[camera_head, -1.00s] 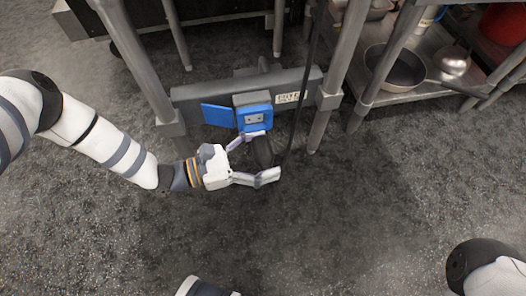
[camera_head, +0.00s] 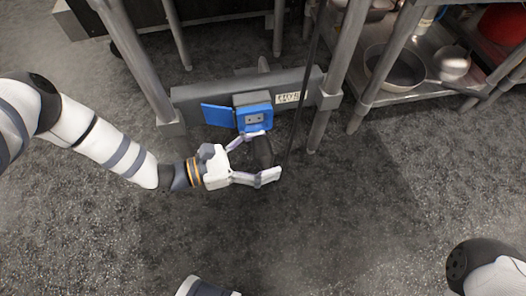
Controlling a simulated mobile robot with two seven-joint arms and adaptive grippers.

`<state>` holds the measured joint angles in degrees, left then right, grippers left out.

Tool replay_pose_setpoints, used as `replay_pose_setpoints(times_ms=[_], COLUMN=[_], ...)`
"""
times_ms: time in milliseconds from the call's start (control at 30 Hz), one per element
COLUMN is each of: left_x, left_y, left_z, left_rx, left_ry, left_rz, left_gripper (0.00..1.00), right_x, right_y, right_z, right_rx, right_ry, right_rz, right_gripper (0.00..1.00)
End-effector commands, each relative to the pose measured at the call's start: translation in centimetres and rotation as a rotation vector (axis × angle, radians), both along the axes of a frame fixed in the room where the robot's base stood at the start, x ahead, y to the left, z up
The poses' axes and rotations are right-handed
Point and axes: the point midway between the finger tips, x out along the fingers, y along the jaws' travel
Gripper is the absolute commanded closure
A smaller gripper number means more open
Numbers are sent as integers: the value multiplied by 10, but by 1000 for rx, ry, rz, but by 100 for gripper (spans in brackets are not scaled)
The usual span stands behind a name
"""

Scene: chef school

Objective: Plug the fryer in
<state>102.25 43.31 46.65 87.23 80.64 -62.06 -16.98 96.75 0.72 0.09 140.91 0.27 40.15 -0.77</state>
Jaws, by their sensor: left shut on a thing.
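A blue socket box (camera_head: 254,119) with its blue lid (camera_head: 217,115) open to the left is fixed on a grey crossbar between table legs. The socket face with its holes points toward me. My left gripper (camera_head: 268,158) is just below the socket, its fingers shut around a black plug (camera_head: 263,152). The plug is close below the socket box; I cannot tell whether it touches it. A dark cable (camera_head: 305,80) hangs down to the right of the plug. The fryer itself cannot be made out.
The grey crossbar (camera_head: 190,93) bears a white label (camera_head: 288,97) right of the socket. Metal legs (camera_head: 323,125) stand on both sides. A shelf at right holds a pan (camera_head: 394,68) and a metal bowl (camera_head: 452,62). The speckled floor in front is clear.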

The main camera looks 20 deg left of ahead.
Motion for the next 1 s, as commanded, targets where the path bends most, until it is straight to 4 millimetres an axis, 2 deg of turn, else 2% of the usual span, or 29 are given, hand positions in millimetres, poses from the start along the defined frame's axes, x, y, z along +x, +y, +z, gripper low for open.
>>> replay_pose_setpoints(times_ms=[1000], left_x=[17], left_y=[12], left_z=[0], left_rx=[0], left_ry=[-1], left_rz=[0], left_gripper=[56], right_x=[0], right_y=[0], right_z=[-6], right_rx=[0], right_ry=[7], right_rz=[0], right_gripper=[60])
